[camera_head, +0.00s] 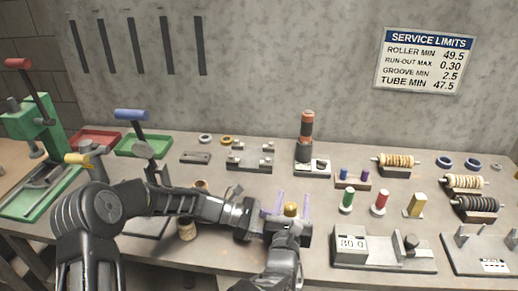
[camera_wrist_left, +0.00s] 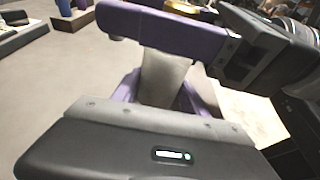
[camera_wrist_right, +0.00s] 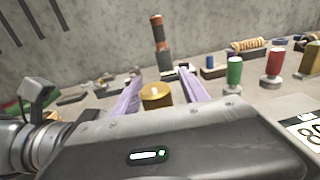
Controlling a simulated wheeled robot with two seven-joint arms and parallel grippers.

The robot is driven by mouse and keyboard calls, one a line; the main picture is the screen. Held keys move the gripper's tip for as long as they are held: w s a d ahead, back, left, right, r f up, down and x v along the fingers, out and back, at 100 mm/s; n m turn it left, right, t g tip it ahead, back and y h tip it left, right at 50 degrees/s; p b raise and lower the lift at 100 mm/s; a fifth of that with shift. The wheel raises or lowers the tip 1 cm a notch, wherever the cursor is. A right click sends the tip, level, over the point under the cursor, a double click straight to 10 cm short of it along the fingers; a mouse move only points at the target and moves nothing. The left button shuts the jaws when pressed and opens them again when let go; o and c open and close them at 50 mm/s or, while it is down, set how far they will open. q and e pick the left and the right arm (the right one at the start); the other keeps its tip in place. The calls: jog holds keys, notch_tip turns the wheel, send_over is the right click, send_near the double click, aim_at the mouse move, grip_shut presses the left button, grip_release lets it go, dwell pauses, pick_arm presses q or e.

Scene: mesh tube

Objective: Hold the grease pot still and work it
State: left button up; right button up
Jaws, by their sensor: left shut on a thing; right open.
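The grease pot shows its brass top (camera_head: 291,209) in the head view, also in the right wrist view (camera_wrist_right: 156,96). In the left wrist view its grey body (camera_wrist_left: 163,78) stands between the purple fingers of my left gripper (camera_wrist_left: 160,95), which is shut on it. My right gripper (camera_head: 293,203) is open, with one purple finger on each side of the brass top and a gap to each. In the left wrist view one right finger crosses in front of the pot's upper part. My right gripper's body hides the pot's lower part in the head view.
A display block (camera_head: 350,247) reading about 80.0 stands close on the right. Green (camera_head: 347,201) and red (camera_head: 381,203) bottles stand behind it. An orange-and-black column (camera_head: 306,138) stands farther back. A small tan cylinder (camera_head: 186,230) is below my left forearm. Presses stand at far left.

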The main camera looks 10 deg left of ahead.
jog(key=s+d+n+g+y, duration=0.7)
jog(key=s+n+y, duration=0.3)
jog(key=y, duration=0.6)
jog(key=w+a+r+n+t, duration=0.1)
jog(key=w+a+r, duration=0.4)
jog(key=w+a, duration=0.4)
jog(key=w+a+r+n, duration=0.1)
jog(key=w+a+r, duration=0.4)
jog(key=w+a, duration=0.4)
jog(key=shift+w+r+n+t, duration=0.2)
jog(key=shift+w+n+t, duration=0.15)
jog(key=shift+w, duration=0.4)
